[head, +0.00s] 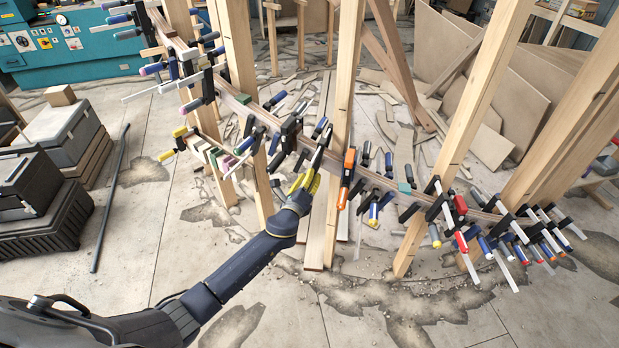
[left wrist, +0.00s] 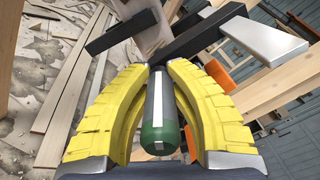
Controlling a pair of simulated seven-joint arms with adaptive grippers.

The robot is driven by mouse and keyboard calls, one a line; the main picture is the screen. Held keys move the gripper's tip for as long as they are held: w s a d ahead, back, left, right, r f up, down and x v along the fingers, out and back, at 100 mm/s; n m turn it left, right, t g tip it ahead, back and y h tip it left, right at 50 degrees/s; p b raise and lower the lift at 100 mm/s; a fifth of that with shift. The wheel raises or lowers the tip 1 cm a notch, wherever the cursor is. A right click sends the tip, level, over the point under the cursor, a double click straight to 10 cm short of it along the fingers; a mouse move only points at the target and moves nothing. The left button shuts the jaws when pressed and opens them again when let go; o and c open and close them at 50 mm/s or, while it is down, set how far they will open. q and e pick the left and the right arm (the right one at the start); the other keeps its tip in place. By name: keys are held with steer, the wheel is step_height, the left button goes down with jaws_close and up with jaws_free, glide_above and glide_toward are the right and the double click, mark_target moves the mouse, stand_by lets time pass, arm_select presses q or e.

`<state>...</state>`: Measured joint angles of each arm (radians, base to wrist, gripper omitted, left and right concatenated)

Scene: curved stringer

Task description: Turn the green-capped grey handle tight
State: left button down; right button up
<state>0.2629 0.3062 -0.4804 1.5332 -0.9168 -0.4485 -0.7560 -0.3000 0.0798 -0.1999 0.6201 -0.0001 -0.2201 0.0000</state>
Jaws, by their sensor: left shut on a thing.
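The grey handle (left wrist: 160,98) with its green cap (left wrist: 160,140) lies between the yellow fingers of my left gripper (left wrist: 160,100) in the left wrist view. The fingers are shut on the handle, one on each side, and the green cap points toward the wrist. A dark clamp bar (left wrist: 200,38) crosses beyond the handle. In the head view my left gripper (head: 306,182) is at the curved stringer (head: 375,180), near its middle, and the handle is largely hidden there. My right gripper is not in view.
Several clamps line the stringer on both sides; an orange one (head: 347,177) is just right of my left gripper. Wooden posts (head: 343,95) rise along the stringer. Black cases (head: 40,190) stand at left. The floor at front right is clear of large objects.

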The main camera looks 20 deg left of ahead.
arm_select(q)
steer(key=m, duration=0.5)
steer(key=shift+r+m, duration=0.15)
steer(key=shift+m, duration=2.25)
steer(key=c, duration=1.1)
jaws_free()
steer(key=shift+d, duration=0.1)
steer(key=shift+c, duration=0.2)
steer(key=s, duration=1.2)
steer(key=shift+a, duration=0.35)
steer(key=shift+s+a, duration=0.2)
steer(key=shift+s, duration=2.75)
